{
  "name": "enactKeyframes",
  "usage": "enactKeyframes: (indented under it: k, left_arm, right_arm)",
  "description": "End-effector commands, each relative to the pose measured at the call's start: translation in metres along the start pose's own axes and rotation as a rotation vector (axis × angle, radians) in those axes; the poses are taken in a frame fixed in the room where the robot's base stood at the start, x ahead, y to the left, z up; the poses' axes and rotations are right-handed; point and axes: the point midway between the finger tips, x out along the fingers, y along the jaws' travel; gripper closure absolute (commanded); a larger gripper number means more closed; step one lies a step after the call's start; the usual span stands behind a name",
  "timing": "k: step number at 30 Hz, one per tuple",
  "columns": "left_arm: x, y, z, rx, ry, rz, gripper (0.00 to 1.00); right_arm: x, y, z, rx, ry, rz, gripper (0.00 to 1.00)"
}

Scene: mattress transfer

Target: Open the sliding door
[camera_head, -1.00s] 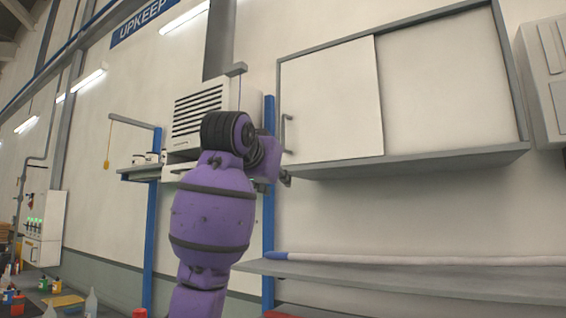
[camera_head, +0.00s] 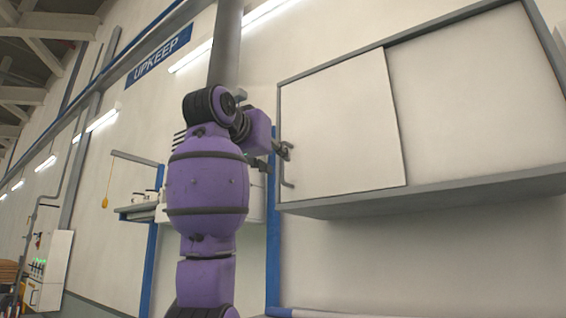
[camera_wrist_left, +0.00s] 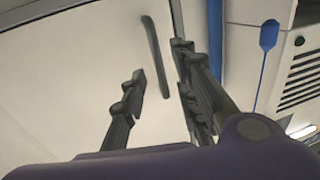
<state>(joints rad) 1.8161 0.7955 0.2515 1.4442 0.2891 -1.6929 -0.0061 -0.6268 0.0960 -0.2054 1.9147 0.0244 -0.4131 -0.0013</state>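The sliding door (camera_head: 340,130) is a flat white panel covering the left part of a grey-framed wall cabinet. Its bar handle (camera_head: 284,172) runs vertically near the left edge. My left gripper (camera_head: 283,150) is beside the upper part of the handle. In the left wrist view, the dark handle (camera_wrist_left: 155,55) shows between the two spread fingers of my left gripper (camera_wrist_left: 159,60). The fingers are open and no finger visibly closes on the handle. I cannot tell how far the fingertips are from the door. My right gripper is out of view.
A recessed white panel (camera_head: 480,100) fills the cabinet's right part. The cabinet's grey lower ledge (camera_head: 430,195) juts out from the wall. A blue post (camera_head: 273,240) stands just left of the cabinet. A small shelf (camera_head: 138,210) is farther left.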

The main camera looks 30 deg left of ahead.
Motion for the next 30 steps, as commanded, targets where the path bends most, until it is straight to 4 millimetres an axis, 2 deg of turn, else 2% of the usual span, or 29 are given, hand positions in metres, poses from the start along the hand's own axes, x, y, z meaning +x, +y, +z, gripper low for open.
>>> enactKeyframes:
  k: [3,7,12,18,24,30]
  left_arm:
    - [0.019,0.001,0.001,-0.001,-0.003,0.001,0.72]
    - [0.033,0.001,0.000,-0.001,-0.002,0.001,0.72]
    - [0.040,0.001,0.000,0.000,0.000,0.001,0.72]
    - [0.040,0.001,0.000,0.001,0.000,0.000,0.72]
    - [0.040,0.001,0.000,0.000,0.000,0.000,0.98]
    - [0.040,0.000,0.000,0.000,0.000,0.000,1.00]
  right_arm:
    - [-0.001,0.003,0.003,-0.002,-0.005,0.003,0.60]
    - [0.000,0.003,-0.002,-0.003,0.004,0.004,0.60]
    - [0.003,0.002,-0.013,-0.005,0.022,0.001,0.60]
    - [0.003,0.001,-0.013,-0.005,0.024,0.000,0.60]
    - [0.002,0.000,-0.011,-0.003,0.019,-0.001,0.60]
    - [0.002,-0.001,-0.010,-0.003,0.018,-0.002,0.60]
